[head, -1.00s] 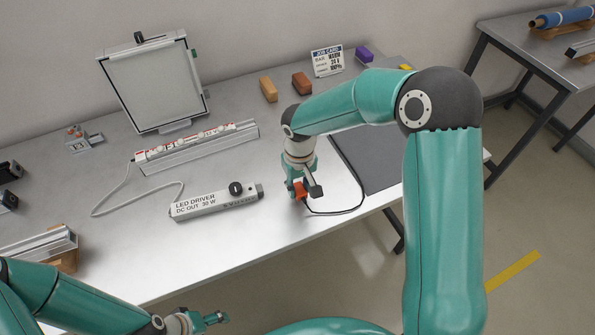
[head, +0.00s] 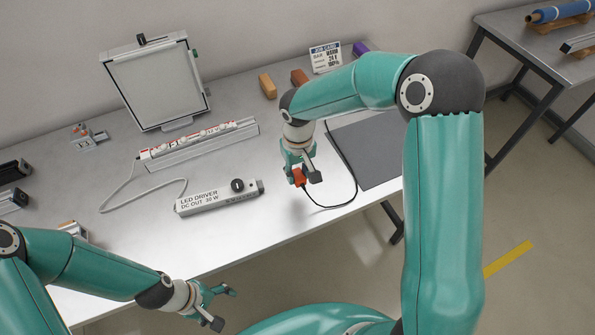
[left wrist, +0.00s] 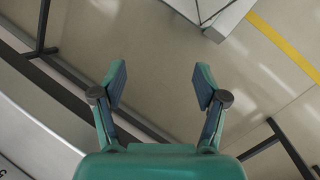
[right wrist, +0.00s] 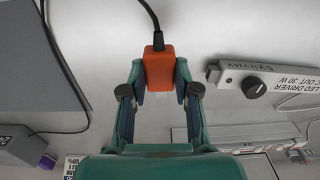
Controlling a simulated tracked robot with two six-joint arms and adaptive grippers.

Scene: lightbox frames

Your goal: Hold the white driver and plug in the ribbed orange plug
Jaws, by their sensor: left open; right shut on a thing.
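The white LED driver (head: 218,197) lies on the table with a black knob on top and a dark socket end facing right. It also shows at the right of the right wrist view (right wrist: 270,84). My right gripper (head: 300,178) is shut on the orange plug (right wrist: 158,68), just right of the driver and apart from it. The plug (head: 299,177) trails a black cable (head: 335,206); its ribs are too small to make out. My left gripper (head: 222,305) is open and empty in front of the table edge; in its wrist view its fingers (left wrist: 160,90) frame only floor.
A grey mat (head: 368,155) lies right of the plug. A light strip in a channel (head: 200,145) lies behind the driver, with a white cable (head: 150,190). A framed panel (head: 155,88), coloured blocks (head: 267,86) and a job card (head: 325,59) stand at the back.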

